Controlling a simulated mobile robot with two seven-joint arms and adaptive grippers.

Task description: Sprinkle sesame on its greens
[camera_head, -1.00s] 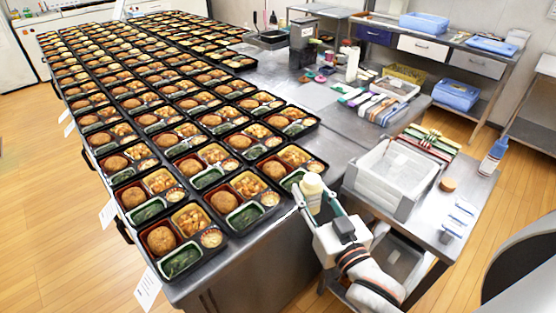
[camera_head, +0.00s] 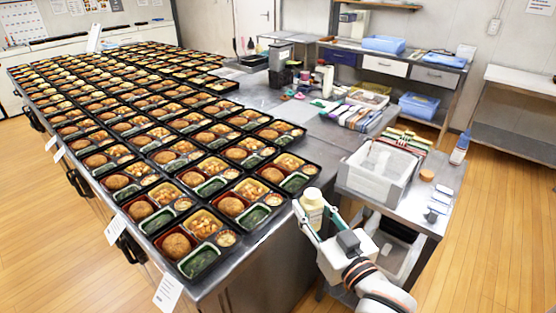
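A small pale bottle with a whitish top (camera_head: 312,198) stands upright between the fingers of my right gripper (camera_head: 315,218), which is shut on it. The bottle is beside the right edge of the long table, to the right of the nearest trays and apart from them. The nearest black bento tray (camera_head: 222,268) holds dark greens (camera_head: 198,263) in a white-rimmed compartment at its front. The tray behind it holds similar greens (camera_head: 251,216). Sesame on these greens cannot be made out at this size. My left gripper is not in view.
Many similar trays fill the long metal table in close rows. A side table at right bears a white crate (camera_head: 352,180), a round brown thing (camera_head: 426,175) and small items. A bottle with a blue top (camera_head: 460,148) stands near its far corner.

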